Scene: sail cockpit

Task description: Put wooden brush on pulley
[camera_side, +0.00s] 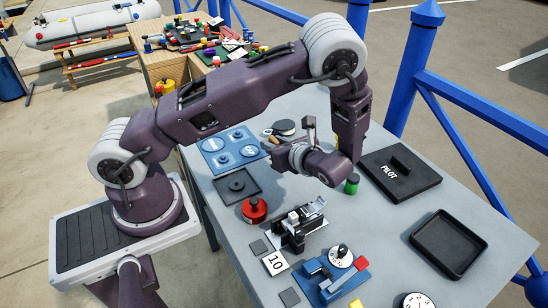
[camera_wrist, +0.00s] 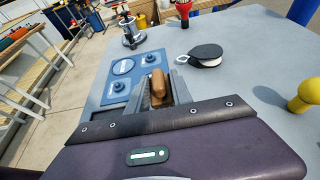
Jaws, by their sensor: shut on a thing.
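The wooden brush (camera_wrist: 157,84) is a brown, rounded piece held between the two fingers of my gripper (camera_wrist: 161,92) in the wrist view. In the side view a brown bit of the brush (camera_side: 273,141) shows at the tip of my gripper (camera_side: 276,146). My gripper is shut on the brush, which looks to be above the table by the blue board. The pulley (camera_wrist: 207,54) appears to be the flat, round black-and-white piece with a metal eye. It lies on the table, ahead and right of the brush in the wrist view, and apart from it. It also shows in the side view (camera_side: 284,127), behind my gripper.
The blue board (camera_side: 222,143) with round discs lies left of my gripper. A silver winch (camera_wrist: 130,33) stands beyond the board. A yellow knob (camera_wrist: 304,95) is at right.

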